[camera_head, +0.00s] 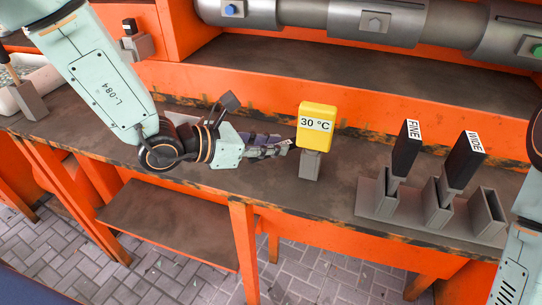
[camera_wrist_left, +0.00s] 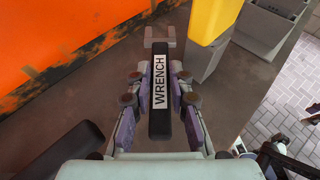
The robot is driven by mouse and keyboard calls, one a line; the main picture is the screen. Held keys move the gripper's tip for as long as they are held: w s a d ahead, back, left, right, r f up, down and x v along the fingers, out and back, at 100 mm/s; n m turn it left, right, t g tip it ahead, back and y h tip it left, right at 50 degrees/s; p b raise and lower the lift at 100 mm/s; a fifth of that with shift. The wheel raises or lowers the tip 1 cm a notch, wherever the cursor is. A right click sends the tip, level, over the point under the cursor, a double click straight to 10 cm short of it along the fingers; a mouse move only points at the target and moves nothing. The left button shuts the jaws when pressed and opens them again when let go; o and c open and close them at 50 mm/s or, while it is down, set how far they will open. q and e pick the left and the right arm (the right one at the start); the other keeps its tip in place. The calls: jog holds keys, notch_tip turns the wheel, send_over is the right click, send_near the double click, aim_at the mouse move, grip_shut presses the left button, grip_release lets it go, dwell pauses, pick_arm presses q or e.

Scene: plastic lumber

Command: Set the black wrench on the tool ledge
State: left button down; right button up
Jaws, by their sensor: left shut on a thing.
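The black wrench (camera_wrist_left: 160,58) has a white label reading WRENCH and a grey jaw end. My left gripper (camera_wrist_left: 160,88) is shut on it, with a finger on each side of the handle. In the head view my left gripper (camera_head: 279,147) is over the dark ledge (camera_head: 262,177), just left of the yellow 30 °C block. There the fingers mostly hide the wrench. I cannot tell whether the wrench touches the ledge. My right gripper is out of view; only part of that arm shows at the right edge.
The yellow 30 °C block (camera_head: 316,123) on a grey stand is close to the left fingertips. Black FINE (camera_head: 406,152) and WIDE (camera_head: 462,163) tools stand in grey holders (camera_head: 437,211) to the right. An orange wall backs the ledge, with large grey cylinders (camera_head: 375,22) above.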

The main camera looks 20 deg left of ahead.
aim_at(266, 157)
pick_arm(q)
notch_tip(266, 157, down, 3)
jog(key=shift+r+b, duration=0.1)
jog(key=shift+b, duration=0.2)
jog(key=shift+d, duration=0.15)
jog(key=shift+s+r, duration=0.1)
jog(key=shift+s, duration=0.05)
jog(key=c, duration=1.7)
grip_release()
jog(key=shift+f, duration=0.3)
jog(key=o, duration=0.5)
jog(key=shift+r, duration=0.15)
